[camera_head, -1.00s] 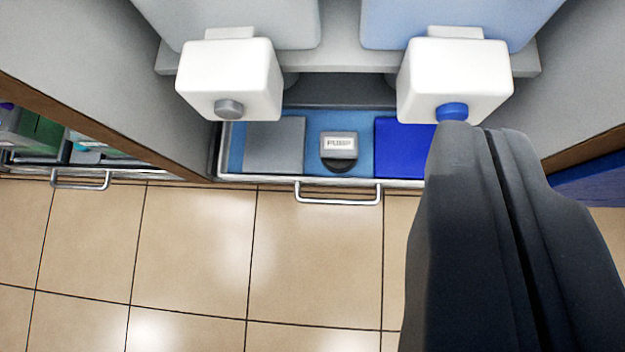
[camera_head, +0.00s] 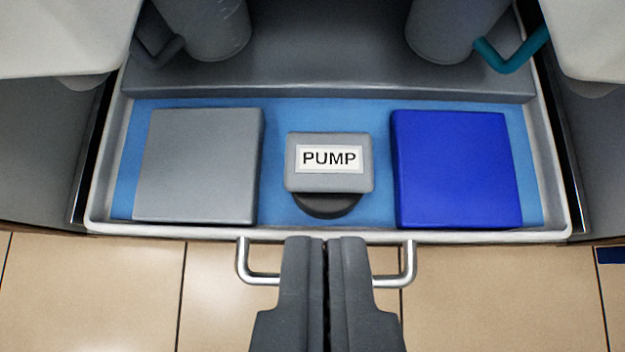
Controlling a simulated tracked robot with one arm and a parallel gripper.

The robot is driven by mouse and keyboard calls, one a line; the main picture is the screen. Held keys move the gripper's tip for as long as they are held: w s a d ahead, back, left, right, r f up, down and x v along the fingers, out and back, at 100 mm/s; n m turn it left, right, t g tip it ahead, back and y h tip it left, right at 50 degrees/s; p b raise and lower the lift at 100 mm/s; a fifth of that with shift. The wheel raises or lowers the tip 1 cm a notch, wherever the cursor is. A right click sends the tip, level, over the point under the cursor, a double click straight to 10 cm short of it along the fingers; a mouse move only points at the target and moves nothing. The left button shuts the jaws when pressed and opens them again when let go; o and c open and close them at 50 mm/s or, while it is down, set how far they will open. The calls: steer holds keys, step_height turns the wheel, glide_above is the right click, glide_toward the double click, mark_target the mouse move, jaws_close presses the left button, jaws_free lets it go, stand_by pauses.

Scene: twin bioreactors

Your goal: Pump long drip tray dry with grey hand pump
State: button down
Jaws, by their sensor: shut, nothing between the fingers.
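The long drip tray (camera_head: 480,237) spans the middle of the view, with a pale rim and a blue floor. The grey hand pump (camera_head: 330,178), with a white "PUMP" label and a dark round base, stands in the tray between two square blocks. My gripper (camera_head: 326,243) is shut and empty. Its fingertips show just in front of the tray's front rim, below the pump in the picture and apart from it. They cover the middle of the metal handle (camera_head: 243,265); I cannot tell if they touch it.
A grey square block (camera_head: 197,165) lies left of the pump and a blue one (camera_head: 457,168) right. Behind them is a grey step with two grey cylinders (camera_head: 208,30) (camera_head: 450,28), one beside a teal bent handle (camera_head: 515,55). White housings overhang both upper corners. Tiled floor (camera_head: 110,300) is clear in front.

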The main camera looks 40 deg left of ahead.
steer(key=shift+w+d, duration=0.1)
steer(key=shift+w, duration=0.05)
steer(key=b, duration=0.4)
glide_above(328, 149)
steer(key=s+d, duration=0.1)
steer(key=s, duration=0.1)
steer(key=f, duration=0.7)
steer(key=shift+s+d+f, duration=0.15)
steer(key=shift+s, duration=0.05)
step_height(328, 149, down, 2)
steer(key=shift+f, duration=0.2)
steer(key=shift+f+b, duration=0.45)
steer(key=shift+f, duration=0.2)
